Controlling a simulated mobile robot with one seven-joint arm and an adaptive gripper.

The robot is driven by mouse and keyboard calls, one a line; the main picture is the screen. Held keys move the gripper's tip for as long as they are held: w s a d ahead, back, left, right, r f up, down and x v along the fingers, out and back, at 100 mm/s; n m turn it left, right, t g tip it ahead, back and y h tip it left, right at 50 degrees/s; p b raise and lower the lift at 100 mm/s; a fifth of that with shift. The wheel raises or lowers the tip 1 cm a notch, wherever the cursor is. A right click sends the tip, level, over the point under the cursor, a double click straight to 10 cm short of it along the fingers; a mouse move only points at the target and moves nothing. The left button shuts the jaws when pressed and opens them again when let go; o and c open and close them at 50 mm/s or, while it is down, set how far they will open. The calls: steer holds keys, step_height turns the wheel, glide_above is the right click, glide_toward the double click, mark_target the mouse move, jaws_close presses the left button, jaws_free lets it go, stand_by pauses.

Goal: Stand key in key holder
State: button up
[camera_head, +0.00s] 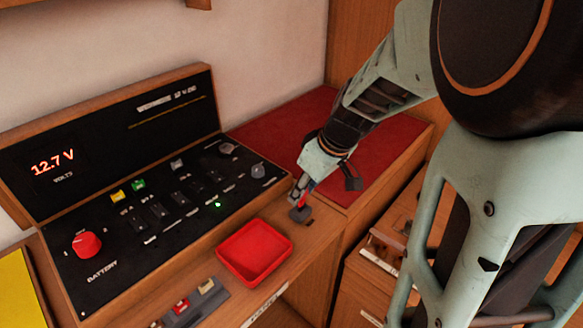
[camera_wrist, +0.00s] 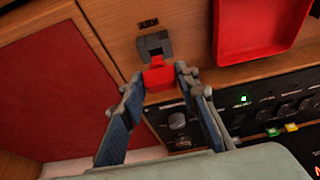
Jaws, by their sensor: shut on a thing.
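A red key (camera_wrist: 158,76) is between the two fingertips of my gripper (camera_wrist: 157,80) in the wrist view, and the gripper is shut on it. The key holder, a small dark grey block (camera_wrist: 154,42), is directly beyond the key in that view. In the head view, my gripper (camera_head: 298,191) points down just above the holder (camera_head: 300,214) on the wooden counter. A little red of the key shows at the fingers there. The key's lower end is hidden, so I cannot tell whether it is inside the holder or just above it.
A red tray (camera_head: 254,252) stands left of the holder. The black switch panel (camera_head: 160,208), with a red battery knob (camera_head: 86,244), lies behind the tray. A grey block with coloured pieces (camera_head: 195,304) is at the front. A red surface (camera_head: 275,135) lies behind my gripper.

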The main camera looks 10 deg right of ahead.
mark_target(303, 199)
steer(key=shift+f+b, duration=1.65)
steer(key=shift+b, duration=0.9)
stand_by(2.0)
steer(key=o, duration=1)
step_height(303, 199, up, 10)
steer(key=shift+r, duration=0.1)
